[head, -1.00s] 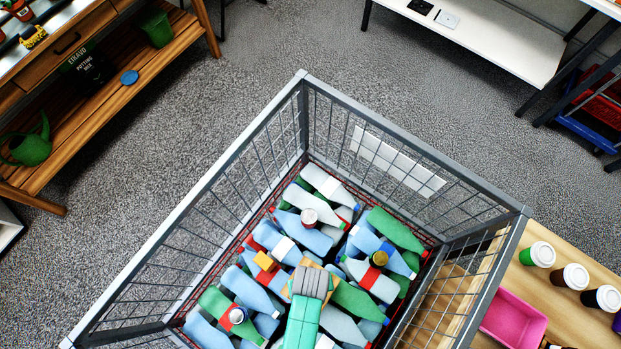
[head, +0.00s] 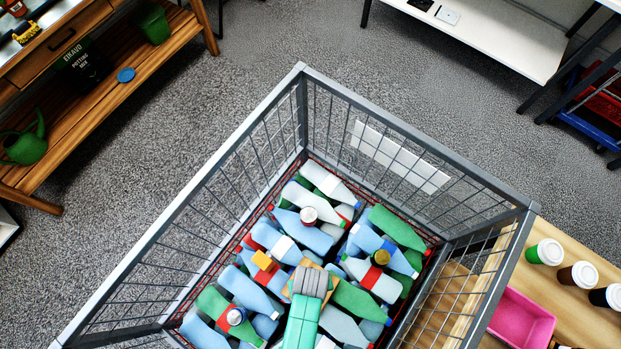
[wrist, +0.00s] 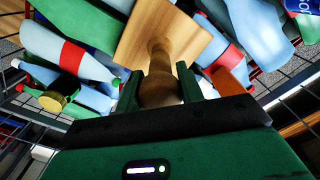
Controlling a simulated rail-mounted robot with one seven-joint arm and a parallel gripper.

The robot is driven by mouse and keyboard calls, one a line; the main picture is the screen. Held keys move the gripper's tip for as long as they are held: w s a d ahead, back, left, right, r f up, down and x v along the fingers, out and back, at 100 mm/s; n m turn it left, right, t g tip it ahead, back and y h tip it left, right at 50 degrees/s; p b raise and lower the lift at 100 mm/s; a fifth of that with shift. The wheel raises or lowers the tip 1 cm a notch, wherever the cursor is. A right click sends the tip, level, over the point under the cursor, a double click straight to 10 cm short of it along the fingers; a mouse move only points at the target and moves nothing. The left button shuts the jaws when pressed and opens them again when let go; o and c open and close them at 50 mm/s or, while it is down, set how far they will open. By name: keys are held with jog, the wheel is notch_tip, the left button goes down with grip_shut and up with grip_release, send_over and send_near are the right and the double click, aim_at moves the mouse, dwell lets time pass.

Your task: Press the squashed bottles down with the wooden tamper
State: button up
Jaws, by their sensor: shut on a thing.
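My gripper (wrist: 167,92) is shut on the handle of the wooden tamper (wrist: 160,62) in the wrist view. The tamper's square wooden plate (wrist: 185,32) is over the bottles, and I cannot tell if it touches them. In the head view my gripper (head: 310,278) hides most of the tamper. Squashed bottles (head: 303,231) in light blue, green and white fill the bottom of the wire cage (head: 207,192). A green bottle (head: 399,228) lies at the right of the heap, and a blue bottle with a red band (wrist: 70,53) lies left of the tamper in the wrist view.
The cage's tall mesh walls surround the heap. Cans (head: 308,215) lie among the bottles. A wooden table with a pink tray (head: 521,318) and lidded cups (head: 545,252) stands at right. A wooden shelf (head: 75,125) stands at left. Grey floor (head: 270,50) is clear between.

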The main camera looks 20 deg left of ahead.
jog(key=shift+f+b, duration=3.35)
jog(key=shift+f, duration=1.65)
jog(key=shift+r, duration=0.1)
notch_tip(320, 180, up, 12)
jog(key=p, duration=1.2)
notch_tip(320, 180, up, 16)
jog(key=p, duration=1.8)
